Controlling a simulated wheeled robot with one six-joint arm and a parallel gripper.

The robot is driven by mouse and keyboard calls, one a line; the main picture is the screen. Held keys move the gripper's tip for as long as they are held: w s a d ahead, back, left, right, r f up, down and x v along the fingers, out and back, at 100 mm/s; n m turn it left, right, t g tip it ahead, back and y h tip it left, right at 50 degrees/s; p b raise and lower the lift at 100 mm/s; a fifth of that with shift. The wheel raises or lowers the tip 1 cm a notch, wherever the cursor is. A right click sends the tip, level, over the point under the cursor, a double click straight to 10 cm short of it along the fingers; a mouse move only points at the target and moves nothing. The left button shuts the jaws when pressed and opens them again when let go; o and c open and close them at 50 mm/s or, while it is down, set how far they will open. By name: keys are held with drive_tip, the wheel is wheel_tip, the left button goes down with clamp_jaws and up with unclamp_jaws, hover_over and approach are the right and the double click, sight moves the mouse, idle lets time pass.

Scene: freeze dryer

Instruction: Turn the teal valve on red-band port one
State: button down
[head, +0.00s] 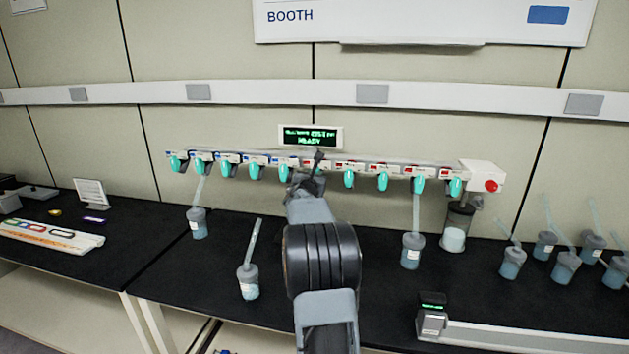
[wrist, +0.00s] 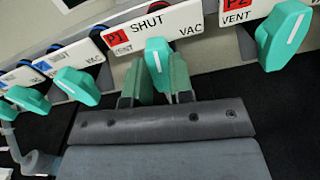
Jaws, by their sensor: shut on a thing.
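The teal valve (wrist: 157,58) of port one sits below a white plate (wrist: 148,27) with a red P1 tag and the words SHUT and VAC. Its white stripe runs nearly upright, a little left of straight up in the wrist view. My gripper (wrist: 161,76) is shut on this valve, with one greenish finger on each side of it. In the head view my gripper (head: 311,182) is at the middle of the manifold and hides the port one valve.
The red P2 valve (wrist: 284,36) is close on the right; a blue-band valve (wrist: 76,86) is on the left. Flasks hang at a left port (head: 198,223) and a right port (head: 412,250). A loose flask (head: 248,282) stands on the black bench.

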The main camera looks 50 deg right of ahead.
drive_tip(key=shift+n, duration=0.6)
drive_tip(key=c, duration=1)
unclamp_jaws()
drive_tip(key=shift+a, duration=0.1)
drive_tip(key=b+v, duration=0.4)
drive_tip(key=v, duration=0.9)
drive_tip(key=shift+s+a, duration=0.2)
drive_tip(key=shift+a, duration=0.1)
